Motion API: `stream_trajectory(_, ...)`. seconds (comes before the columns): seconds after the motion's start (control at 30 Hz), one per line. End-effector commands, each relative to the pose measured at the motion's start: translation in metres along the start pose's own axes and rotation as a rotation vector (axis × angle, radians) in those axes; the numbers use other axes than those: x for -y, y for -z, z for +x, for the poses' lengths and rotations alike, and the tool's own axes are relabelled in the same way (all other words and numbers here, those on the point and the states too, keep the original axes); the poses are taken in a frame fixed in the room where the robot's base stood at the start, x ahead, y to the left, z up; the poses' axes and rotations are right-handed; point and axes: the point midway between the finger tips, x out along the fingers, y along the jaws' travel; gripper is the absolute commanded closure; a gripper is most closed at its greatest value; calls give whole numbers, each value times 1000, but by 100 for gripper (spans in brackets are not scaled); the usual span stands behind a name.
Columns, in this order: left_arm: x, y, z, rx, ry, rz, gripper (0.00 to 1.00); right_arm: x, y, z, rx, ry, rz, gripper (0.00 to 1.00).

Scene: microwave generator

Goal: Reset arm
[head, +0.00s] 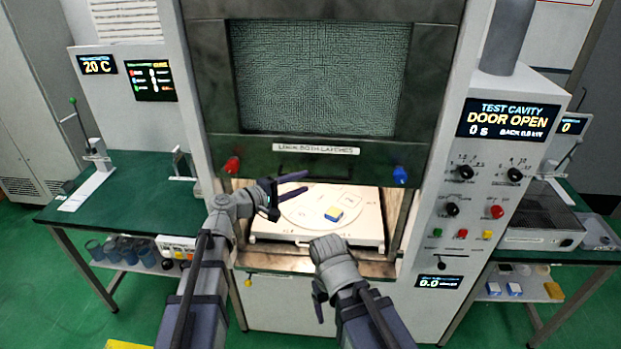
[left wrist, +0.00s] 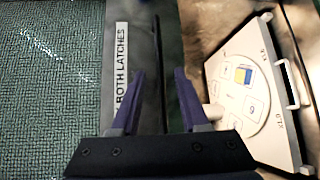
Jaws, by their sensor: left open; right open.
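My left gripper (head: 292,184) is in front of the open test cavity, near its left side, with its fingers pointing right. It is open and empty; its two fingers also show in the left wrist view (left wrist: 160,100). My right gripper (head: 318,298) is lower, in front of the cavity's lower edge, and mostly hidden behind its own wrist. Nothing shows held in it. The raised door (head: 315,80) with its dark mesh window stands above the cavity. A white tray (head: 262,232) with a round plate (head: 300,211) sits in the cavity, and a blue and yellow block (head: 335,213) rests on the plate.
A red latch knob (head: 232,165) and a blue one (head: 399,175) flank the door's lower edge. The control panel (head: 473,190) at right reads "DOOR OPEN". Green side tables stand at left (head: 130,185) and right (head: 590,225), with cups (head: 118,248) below the left one.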

Motion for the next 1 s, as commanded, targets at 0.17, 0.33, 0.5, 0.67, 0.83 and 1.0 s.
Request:
stream_trajectory(0.17,0,0,-16,0,0,0,55,0,0,-2,0,0,1,23)
stream_trajectory(0.33,0,0,-17,0,0,0,55,0,0,-2,0,0,1,23)
stream_trajectory(0.5,0,0,-17,0,0,0,55,0,0,-2,0,0,1,23)
stream_trajectory(0.67,1,-1,-17,1,5,4,55,0,0,-2,0,0,1,23)
stream_trajectory(0.83,35,-18,-21,38,148,115,55,0,0,-2,0,0,1,23)
stream_trajectory(1.0,113,-41,-50,132,496,349,55,0,0,-2,0,0,1,23)
